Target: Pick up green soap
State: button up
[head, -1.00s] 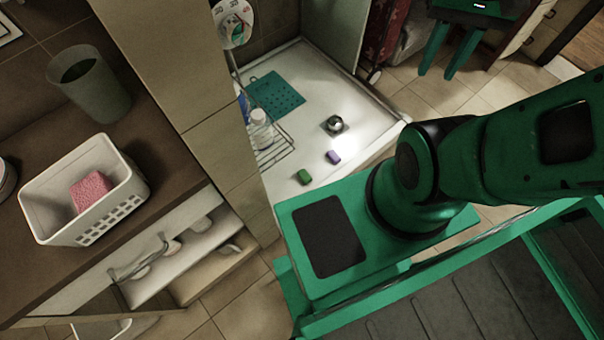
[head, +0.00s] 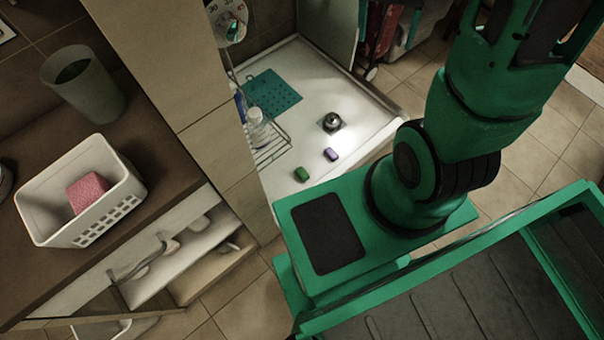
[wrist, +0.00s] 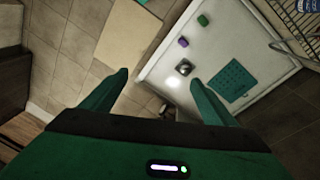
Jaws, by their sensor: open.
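The green soap (head: 301,174) lies on the white shower tray (head: 355,101) near its front edge. It also shows in the wrist view (wrist: 203,20), near the top of the picture. A purple soap (head: 331,154) lies to its right in the head view, and beside it in the wrist view (wrist: 183,42). My gripper (wrist: 160,80) shows in the wrist view with its two green fingers spread wide and nothing between them but the floor and tray edge beyond. It is well apart from the green soap. In the head view my gripper is out of the picture.
A metal drain (head: 332,121) and a teal mat (head: 273,92) are on the tray. A wire rack with bottles (head: 258,130) stands at its left. A tiled wall (head: 170,60) and a counter with a white basket (head: 85,190) are at the left.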

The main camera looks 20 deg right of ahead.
jog(key=w+a+f+m, duration=0.1)
jog(key=w+a+f, duration=0.2)
jog(key=w+f, duration=0.9)
jog(key=m+y, duration=0.1)
jog(key=m, duration=0.5)
send_near(302, 173)
jog(key=f, duration=0.2)
jog(key=shift+s+f, duration=0.3)
jog(key=shift+f, duration=0.05)
jog(key=shift+w+d+f, duration=0.1)
jog(key=shift+d+f, duration=0.05)
jog(key=shift+f, duration=1.35)
jog(key=shift+w+d+f, duration=0.1)
jog(key=shift+f, duration=1.45)
jog(key=c, duration=1.1)
